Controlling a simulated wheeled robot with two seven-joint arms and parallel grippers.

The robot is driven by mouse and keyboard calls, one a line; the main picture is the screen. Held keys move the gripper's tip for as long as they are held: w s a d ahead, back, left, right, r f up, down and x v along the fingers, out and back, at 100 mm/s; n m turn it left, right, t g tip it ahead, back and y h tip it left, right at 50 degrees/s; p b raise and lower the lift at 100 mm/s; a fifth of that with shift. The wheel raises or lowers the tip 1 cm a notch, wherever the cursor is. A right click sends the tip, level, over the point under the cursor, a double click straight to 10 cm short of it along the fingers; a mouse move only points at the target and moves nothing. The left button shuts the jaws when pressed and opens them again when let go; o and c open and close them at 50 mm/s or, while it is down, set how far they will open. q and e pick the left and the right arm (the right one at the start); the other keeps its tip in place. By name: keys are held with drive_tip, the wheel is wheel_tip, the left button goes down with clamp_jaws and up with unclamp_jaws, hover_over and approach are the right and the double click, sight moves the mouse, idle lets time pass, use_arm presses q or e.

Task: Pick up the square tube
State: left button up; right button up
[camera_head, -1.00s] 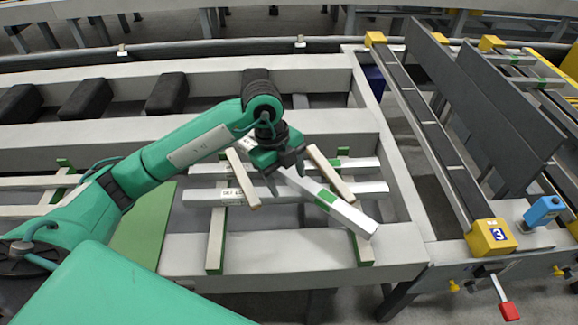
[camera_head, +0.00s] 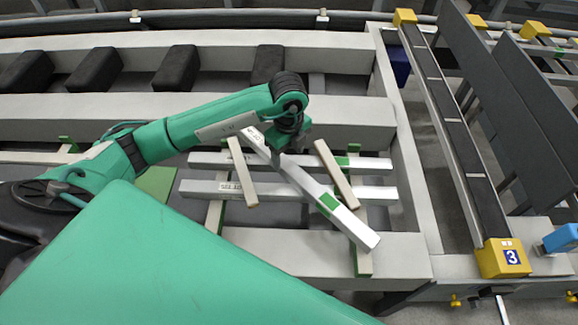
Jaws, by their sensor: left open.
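A silver-white square tube with a green band (camera_head: 345,222) lies diagonally across two other pale tubes, an upper one (camera_head: 368,164) and a lower one (camera_head: 375,193), which run left to right on the runout table (camera_head: 250,242). My left gripper (camera_head: 284,153) is open over the upper part of the diagonal tube. Its fingers point down close to the tube; I cannot tell whether they touch it. The gripper and wrist hide part of that tube and of the upper one. My right gripper is not in view.
Two wooden slats, left (camera_head: 242,172) and right (camera_head: 337,174), flank the gripper. Black blocks (camera_head: 95,68) line the table behind. A yellow block marked 3 (camera_head: 503,258), a dark rail (camera_head: 455,130) and grey upright plates (camera_head: 545,125) stand at the right.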

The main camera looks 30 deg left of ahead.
sight(289, 165)
use_arm(q)
wheel_tip(289, 165, down, 2)
drive_tip(key=shift+f+p, duration=0.1)
drive_tip(key=shift+p, duration=0.55)
wheel_tip(289, 165, down, 3)
drive_tip(key=shift+w+f+p, duration=0.1)
drive_tip(key=shift+f+p, duration=0.05)
drive_tip(key=shift+p, duration=0.3)
drive_tip(key=shift+f, duration=0.2)
drive_tip(key=shift+r, duration=0.1)
clamp_jaws()
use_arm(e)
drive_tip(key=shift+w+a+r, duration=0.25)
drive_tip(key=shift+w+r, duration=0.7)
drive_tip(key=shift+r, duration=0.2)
